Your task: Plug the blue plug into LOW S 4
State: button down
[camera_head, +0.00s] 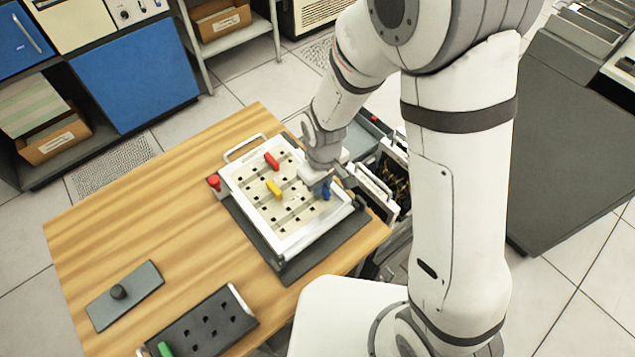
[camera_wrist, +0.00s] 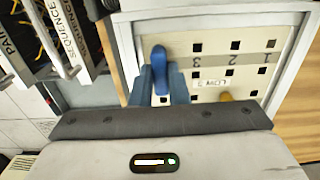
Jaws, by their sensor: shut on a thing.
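The blue plug (camera_head: 326,191) is at the right part of the white plugboard (camera_head: 312,230). My gripper (camera_head: 324,182) is shut on it. In the wrist view the blue plug (camera_wrist: 158,62) stands out beyond my fingertips, over the cream panel (camera_wrist: 215,42) near its left edge. Square holes and the numerals 1, 2 and 3 show to its right. A small label (camera_wrist: 211,83) appears upside down, seemingly reading LOW S. I cannot tell whether the plug's tip is inside a hole; the fingers and plug hide that spot.
A red plug (camera_head: 272,161) and a yellow plug (camera_head: 274,189) stand in the board. A red knob (camera_head: 214,182) is at its left corner. A black holder (camera_head: 215,335) with a green plug (camera_head: 165,349) and a grey plate (camera_head: 140,281) lie in front. White-edged modules (camera_wrist: 60,40) adjoin the board.

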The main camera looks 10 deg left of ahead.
jog(key=shift+s+f, duration=0.1)
jog(key=shift+f, duration=0.05)
jog(key=c, duration=1.3)
grip_release()
notch_tip(320, 180, up, 8)
jog(key=shift+f, duration=0.1)
